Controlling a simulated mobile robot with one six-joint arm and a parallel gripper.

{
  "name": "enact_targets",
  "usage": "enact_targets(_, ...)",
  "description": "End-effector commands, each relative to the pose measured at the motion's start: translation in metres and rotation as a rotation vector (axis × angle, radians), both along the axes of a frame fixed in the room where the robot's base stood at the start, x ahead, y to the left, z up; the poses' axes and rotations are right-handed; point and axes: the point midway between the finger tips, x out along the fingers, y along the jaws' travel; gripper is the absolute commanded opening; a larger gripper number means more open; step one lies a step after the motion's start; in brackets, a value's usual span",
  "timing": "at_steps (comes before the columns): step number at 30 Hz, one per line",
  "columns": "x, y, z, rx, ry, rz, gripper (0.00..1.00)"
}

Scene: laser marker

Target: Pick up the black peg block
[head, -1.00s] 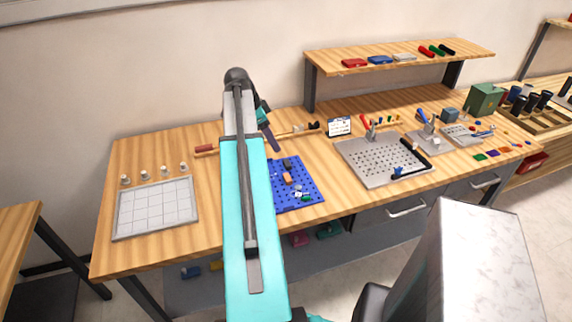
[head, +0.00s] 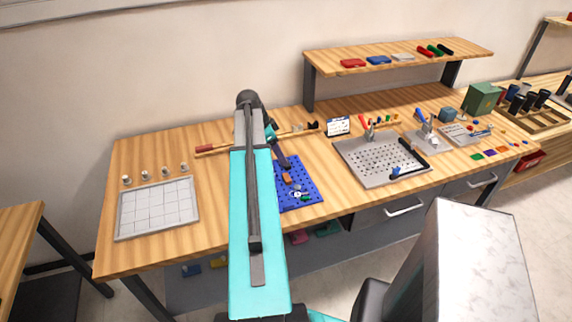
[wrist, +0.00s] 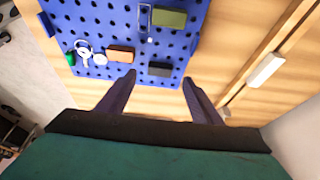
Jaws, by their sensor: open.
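The black peg block (wrist: 159,69) sits on the blue pegboard (wrist: 108,14), close to the board's near edge in the wrist view. My gripper (wrist: 158,80) is open and empty, with one finger on each side of the block's line and the tips just short of it. I cannot tell how high the tips are above the board. In the head view my gripper (head: 284,163) hangs over the far end of the pegboard (head: 312,192) and seems to hide the black block.
An orange block (wrist: 121,53), an olive-green block (wrist: 169,17) and a white key-like ring (wrist: 84,50) share the pegboard. A white piece (wrist: 266,69) lies on the wood beside it. A grey perforated plate (head: 365,160) stands to the right, a gridded tray (head: 155,210) to the left.

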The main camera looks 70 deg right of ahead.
Motion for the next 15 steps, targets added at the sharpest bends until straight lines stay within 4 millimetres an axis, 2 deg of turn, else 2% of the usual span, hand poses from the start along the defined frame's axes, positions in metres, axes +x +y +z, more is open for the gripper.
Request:
enact_targets(8,0.0,0.0,-0.001,0.001,0.001,0.001,0.59)
enact_targets(15,-0.004,-0.004,-0.012,0.002,0.001,0.0,0.59)
